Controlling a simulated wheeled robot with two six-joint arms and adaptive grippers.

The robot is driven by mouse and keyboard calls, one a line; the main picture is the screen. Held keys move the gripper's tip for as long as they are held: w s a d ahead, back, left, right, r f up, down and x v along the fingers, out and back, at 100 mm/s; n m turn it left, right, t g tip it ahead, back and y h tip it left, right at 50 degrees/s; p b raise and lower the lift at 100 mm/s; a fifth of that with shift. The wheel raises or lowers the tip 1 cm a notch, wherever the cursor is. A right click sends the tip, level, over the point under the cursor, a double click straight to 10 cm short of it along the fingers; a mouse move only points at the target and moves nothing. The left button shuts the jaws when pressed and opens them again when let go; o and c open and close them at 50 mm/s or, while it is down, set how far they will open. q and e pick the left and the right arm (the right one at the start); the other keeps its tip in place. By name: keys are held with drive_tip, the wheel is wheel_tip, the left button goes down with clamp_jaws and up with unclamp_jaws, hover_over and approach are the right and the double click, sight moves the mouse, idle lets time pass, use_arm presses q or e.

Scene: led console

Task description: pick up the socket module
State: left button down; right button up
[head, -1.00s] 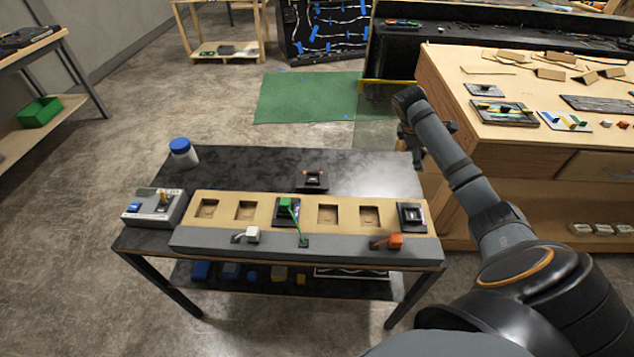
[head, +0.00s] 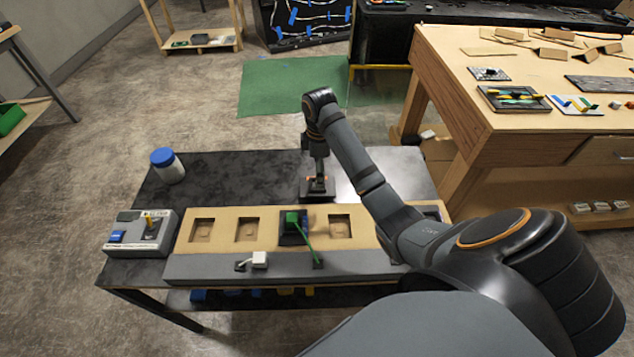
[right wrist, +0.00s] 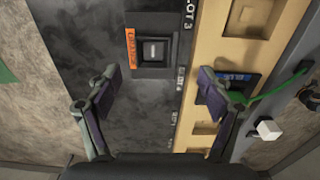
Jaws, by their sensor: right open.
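A loose black square module (head: 318,194), which I take to be the socket module, lies on the dark table top behind the tan slotted board. In the right wrist view this module (right wrist: 153,49) has a raised dark frame with a grey centre and an orange label beside it. My right gripper (right wrist: 160,78) is open and empty, its fingers spread on either side. In the head view the right gripper (head: 318,172) hangs over the module and partly hides it. The module sits beyond the fingertips in the wrist view. My left gripper is not in view.
The tan board (head: 222,215) has several square recesses; one holds a black module with a green plug (head: 292,219) and green cable. A white plug (head: 259,260) sits on the front grey strip. A grey control box (head: 140,232) and blue-lidded jar (head: 166,165) stand left.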

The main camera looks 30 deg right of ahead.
sight(308, 190)
drive_tip(key=f+b, duration=0.1)
drive_tip(key=f, duration=0.2)
drive_tip(key=shift+w, duration=0.2)
drive_tip(key=shift+w+f+b, duration=0.3)
drive_tip(key=shift+f+b, duration=0.35)
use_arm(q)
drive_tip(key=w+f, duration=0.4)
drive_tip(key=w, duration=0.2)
use_arm(e)
drive_tip(key=shift+d+f, duration=0.1)
drive_tip(key=shift+f, duration=0.1)
wheel_tip(308, 190, down, 3)
drive_tip(key=b, duration=0.3)
drive_tip(key=shift+r, duration=0.1)
drive_tip(key=shift+w+f, duration=0.15)
drive_tip(key=shift+f, duration=0.65)
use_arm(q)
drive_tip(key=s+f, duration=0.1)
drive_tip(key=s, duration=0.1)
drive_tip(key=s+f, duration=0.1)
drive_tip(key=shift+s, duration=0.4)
use_arm(e)
drive_tip(key=c, duration=0.4)
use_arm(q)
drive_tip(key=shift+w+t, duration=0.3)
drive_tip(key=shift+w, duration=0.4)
use_arm(e)
drive_tip(key=c, duration=0.5)
